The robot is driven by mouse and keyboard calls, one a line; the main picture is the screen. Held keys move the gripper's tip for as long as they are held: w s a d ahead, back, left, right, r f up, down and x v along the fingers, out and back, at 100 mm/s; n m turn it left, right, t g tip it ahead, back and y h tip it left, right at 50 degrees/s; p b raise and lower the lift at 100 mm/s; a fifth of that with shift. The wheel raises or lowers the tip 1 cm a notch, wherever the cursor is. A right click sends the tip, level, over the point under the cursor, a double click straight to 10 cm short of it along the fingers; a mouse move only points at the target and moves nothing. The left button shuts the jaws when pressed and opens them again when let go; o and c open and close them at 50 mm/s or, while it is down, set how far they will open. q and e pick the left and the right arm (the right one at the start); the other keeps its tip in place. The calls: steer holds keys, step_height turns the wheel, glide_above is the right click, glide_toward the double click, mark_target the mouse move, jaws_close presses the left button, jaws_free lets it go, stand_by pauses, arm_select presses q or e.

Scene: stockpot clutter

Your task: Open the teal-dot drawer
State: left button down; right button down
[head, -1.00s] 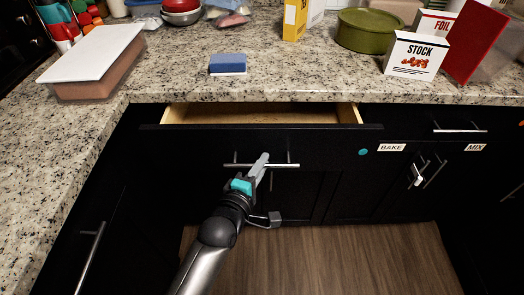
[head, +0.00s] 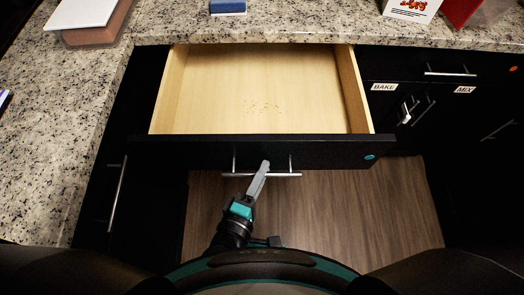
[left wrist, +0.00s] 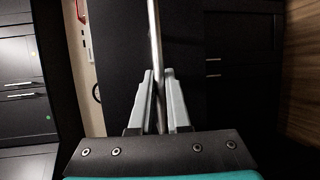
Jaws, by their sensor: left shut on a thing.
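The teal-dot drawer (head: 262,92) is pulled far out in the head view. Its pale wooden inside is bare except for some small dark specks on the bottom. The teal dot (head: 370,157) is at the right end of its black front (head: 330,152). My left gripper (head: 262,172) is shut on the drawer's bar handle (head: 285,175). In the left wrist view the bar (left wrist: 155,40) runs between the two grey fingers (left wrist: 158,100). My right gripper is not in view.
The granite counter (head: 290,28) lies behind the drawer, with a blue sponge (head: 228,6) near its edge. BAKE and MIX labelled cabinet doors are at the right. Wood floor (head: 350,205) shows below the drawer front.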

arm_select(q)
steer(key=shift+s, duration=0.25)
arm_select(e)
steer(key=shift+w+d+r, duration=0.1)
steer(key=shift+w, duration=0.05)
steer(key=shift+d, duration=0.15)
arm_select(q)
steer(key=c, duration=0.9)
jaws_free()
